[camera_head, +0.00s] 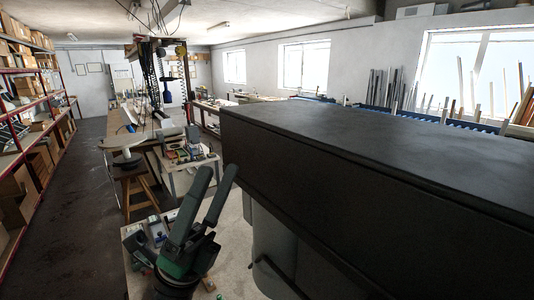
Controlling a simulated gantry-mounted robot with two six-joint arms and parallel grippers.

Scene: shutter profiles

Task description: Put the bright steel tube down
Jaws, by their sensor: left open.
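My left gripper (218,172) is at the lower middle of the head view. Its two long dark fingers point up and away from me, apart, with a clear gap and nothing visible between them. Its body is dark with green parts. I cannot make out the bright steel tube anywhere in this view. My right gripper is not in view. A large dark form blocks much of the right side.
A low bench top with small items (132,238) lies under the left gripper. Beyond stand a wooden stool (134,187) and a small table with several items (188,182). Shelves with boxes (22,90) line the left wall. The floor (75,235) at left is clear.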

